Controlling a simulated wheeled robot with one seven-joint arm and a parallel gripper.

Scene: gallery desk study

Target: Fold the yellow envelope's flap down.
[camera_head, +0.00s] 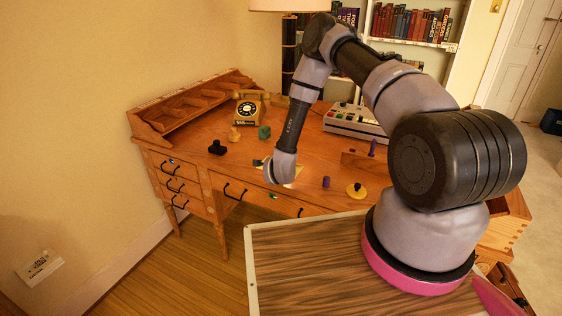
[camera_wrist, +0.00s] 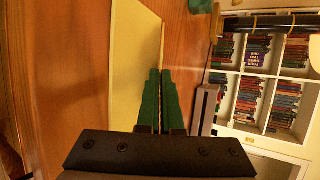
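The yellow envelope (camera_head: 298,171) lies on the wooden desk, mostly hidden behind my wrist in the head view. In the wrist view it is a large pale yellow sheet (camera_wrist: 130,60) to the left of and just beyond my fingertips. My gripper (camera_wrist: 160,74) has its two green fingers close together, tips beside the sheet's right edge. I see nothing between them. Whether the fingers touch the envelope is unclear. I cannot make out the flap as a separate part.
On the desk (camera_head: 190,121) stand a yellow telephone (camera_head: 247,110), a green object (camera_head: 264,132), a black object (camera_head: 217,147), a purple cylinder (camera_head: 326,182), a yellow disc (camera_head: 356,191) and a white device with coloured keys (camera_head: 350,120). Bare desk shows left of my wrist.

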